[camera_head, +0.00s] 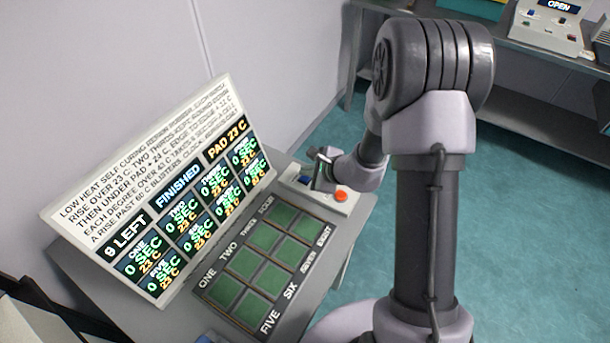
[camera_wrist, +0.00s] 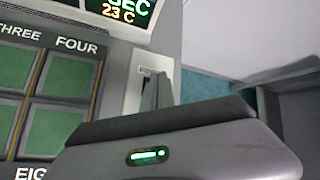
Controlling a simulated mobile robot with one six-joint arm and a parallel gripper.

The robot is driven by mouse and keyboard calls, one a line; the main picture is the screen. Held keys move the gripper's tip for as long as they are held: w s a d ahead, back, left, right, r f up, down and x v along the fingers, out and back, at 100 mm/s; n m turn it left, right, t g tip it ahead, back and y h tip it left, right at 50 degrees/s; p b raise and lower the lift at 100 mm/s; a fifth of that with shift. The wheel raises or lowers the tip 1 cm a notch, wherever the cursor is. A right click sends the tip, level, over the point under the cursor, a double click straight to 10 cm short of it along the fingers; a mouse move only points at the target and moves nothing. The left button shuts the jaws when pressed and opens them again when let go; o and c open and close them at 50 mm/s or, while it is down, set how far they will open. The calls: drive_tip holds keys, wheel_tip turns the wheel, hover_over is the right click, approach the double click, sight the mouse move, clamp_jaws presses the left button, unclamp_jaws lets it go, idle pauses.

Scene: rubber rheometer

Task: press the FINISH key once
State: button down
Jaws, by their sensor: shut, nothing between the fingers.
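A small pale key box (camera_head: 350,206) stands at the right end of the grey bench, beyond the pad panel. It bears a red button (camera_head: 341,196) on its right and a small blue part near its left end. No FINISH label is readable on it, so I cannot tell which key is FINISH. My gripper (camera_head: 322,178) is shut and empty, over the box between the blue part and the red button. In the wrist view my gripper (camera_wrist: 160,92) hides most of the box (camera_wrist: 133,88). I cannot tell whether the fingertips touch a key.
A tilted display board (camera_head: 178,190) reads "9 LEFT", "FINISHED" and "PAD 23 C", with cells at 0 SEC. A panel of green pads (camera_head: 263,237) lies before it. A bench (camera_head: 505,45) at the back holds an "OPEN" device (camera_head: 545,28). Teal floor is clear at right.

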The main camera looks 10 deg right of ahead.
sight(307, 179)
drive_tip(key=shift+r, duration=0.2)
drive_tip(key=shift+r+p, duration=1.6)
drive_tip(key=shift+r, duration=0.95)
drive_tip(key=shift+f, duration=0.1)
drive_tip(key=s+a+r+n+y, duration=0.2)
drive_tip(key=a+r+n, duration=0.3)
drive_tip(key=r, duration=0.6)
drive_tip(key=s+a+r+n+g+y, duration=0.1)
drive_tip(key=s+a+r+n, duration=0.25)
drive_tip(key=s, duration=0.25)
drive_tip(key=s+a+r+n+g, duration=0.1)
drive_tip(key=s+a+r+n, duration=0.2)
drive_tip(key=s+r, duration=0.2)
drive_tip(key=s+d+r+n+h, duration=0.1)
drive_tip(key=s+d+n+h, duration=0.1)
drive_tip(key=s, duration=0.5)
drive_tip(key=s+d+r+n+h+b, duration=0.1)
drive_tip(key=s+d+r+n+h, duration=0.1)
drive_tip(key=s+d, duration=0.3)
drive_tip(key=s+n+h, duration=0.1)
drive_tip(key=s, duration=0.2)
drive_tip(key=shift+s+n, duration=0.15)
drive_tip(key=shift+n, duration=0.2)
